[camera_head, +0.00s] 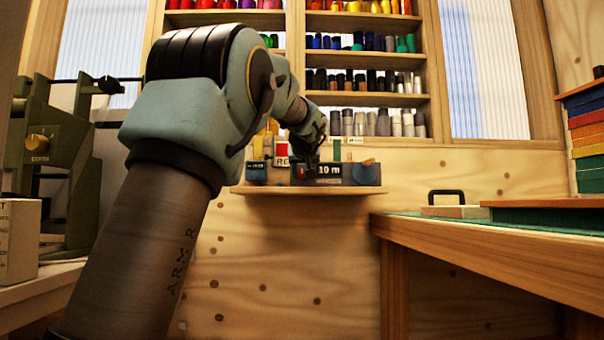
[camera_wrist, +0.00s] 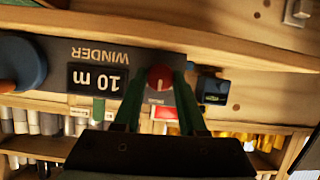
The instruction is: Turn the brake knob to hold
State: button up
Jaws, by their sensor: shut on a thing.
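The winder unit (camera_head: 345,181) sits on a small wall shelf and shows "10 m" on its display. In the wrist view its dark panel (camera_wrist: 112,52) appears upside down, with the word WINDER. The small round red knob (camera_wrist: 160,70), with a pale pointer line, is beside the display; I take it for the brake knob. It also shows as a red spot in the head view (camera_head: 302,174). My gripper (camera_wrist: 159,79) has its green fingers on both sides of the knob, shut on it. The lettering near the knob is too small to read.
A blue knob (camera_wrist: 20,62) is at the panel's other end, and a small dark box (camera_wrist: 213,90) stands beside the unit. The wall shelf (camera_head: 270,190) has a front edge. Racks of coloured rolls (camera_head: 375,82) rise behind. A wooden bench (camera_head: 480,250) is at right.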

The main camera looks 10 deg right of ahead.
grip_shut()
jog(key=m+y, duration=0.1)
jog(key=m+y+b, duration=0.1)
jog(key=m, duration=0.1)
jog(key=m+t+y+b, duration=0.1)
jog(key=shift+d+f, duration=0.25)
jog(key=m+y+b, duration=0.1)
jog(key=m+b, duration=0.1)
jog(key=m, duration=0.1)
jog(key=shift+t+y, duration=0.3)
jog(key=shift+t, duration=0.1)
jog(key=shift+m+b, duration=0.45)
jog(key=shift+m, duration=0.25)
jog(key=shift+t, duration=0.3)
jog(key=o, duration=0.7)
grip_release()
jog(key=shift+d, duration=0.1)
